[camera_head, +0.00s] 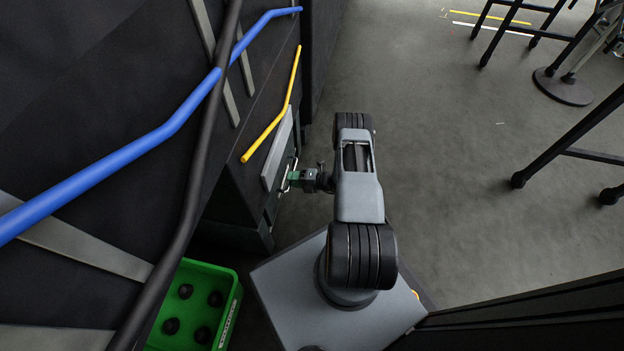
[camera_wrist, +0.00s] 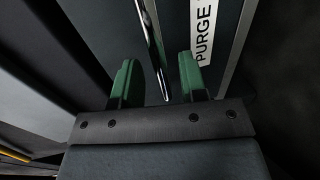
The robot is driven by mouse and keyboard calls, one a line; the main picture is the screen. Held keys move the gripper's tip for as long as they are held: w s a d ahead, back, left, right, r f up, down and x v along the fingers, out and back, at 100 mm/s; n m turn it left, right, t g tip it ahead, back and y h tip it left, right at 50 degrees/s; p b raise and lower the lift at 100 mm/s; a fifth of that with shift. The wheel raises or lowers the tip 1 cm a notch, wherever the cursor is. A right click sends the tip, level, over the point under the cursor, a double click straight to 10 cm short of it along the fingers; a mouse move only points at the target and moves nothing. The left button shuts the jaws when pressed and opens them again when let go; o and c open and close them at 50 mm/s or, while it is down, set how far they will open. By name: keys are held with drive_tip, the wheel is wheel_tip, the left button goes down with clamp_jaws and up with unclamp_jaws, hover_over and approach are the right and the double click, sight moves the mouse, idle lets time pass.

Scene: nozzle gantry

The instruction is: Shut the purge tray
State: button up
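The purge tray's dark front shows in the wrist view, with a white label reading "PURGE" (camera_wrist: 203,38) on it. A shiny metal bar handle (camera_wrist: 152,50) runs down that front, left of the label. My gripper (camera_wrist: 158,82) has its two green fingers apart, one on each side of the handle, with gaps visible to both. In the head view my gripper (camera_head: 296,178) is at the low right side of the black machine, close to the handle (camera_head: 288,172). How far the tray stands out is hard to tell, as my gripper and the machine's parts partly hide it.
A green crate (camera_head: 236,312) with several dark round items stands on the floor at lower left. A blue bar (camera_head: 120,160) and a yellow bar (camera_head: 275,125) run along the machine. Black-legged stands (camera_head: 570,125) are at the right. Grey floor between is clear.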

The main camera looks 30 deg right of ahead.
drive_tip(key=p+v, duration=0.2)
drive_tip(key=v, duration=0.9)
drive_tip(key=shift+s+d, duration=0.25)
drive_tip(key=shift+s, duration=0.05)
drive_tip(key=w+a+r+n+g+h+p, duration=0.1)
drive_tip(key=a+r+n+g+p, duration=0.2)
drive_tip(key=r+n+p, duration=0.75)
drive_tip(key=w+a+r+n+g+h+p, duration=0.1)
drive_tip(key=a+r+n+g, duration=0.25)
drive_tip(key=r, duration=1.45)
drive_tip(key=w+a+r+n+g+p, duration=0.1)
drive_tip(key=a+r+n+g+p, duration=0.45)
drive_tip(key=r, duration=0.95)
drive_tip(key=s+a+r+n+t+h+p, duration=0.1)
drive_tip(key=s+r+n+h+p, duration=0.2)
drive_tip(key=r+n+p, duration=0.3)
drive_tip(key=s+a+r+n+t+h+p, duration=0.2)
drive_tip(key=s+r+n+p, duration=0.3)
drive_tip(key=r+n, duration=0.5)
drive_tip(key=s+a+r+n+t+h+p, duration=0.1)
drive_tip(key=s+r+n+h+p, duration=0.3)
drive_tip(key=r, duration=1.4)
drive_tip(key=s+n+t+p, duration=0.1)
drive_tip(key=n+p, duration=0.2)
drive_tip(key=n, duration=0.2)
drive_tip(key=shift+a+r+h, duration=0.2)
drive_tip(key=shift+r+h, duration=0.1)
drive_tip(key=shift+r, duration=0.1)
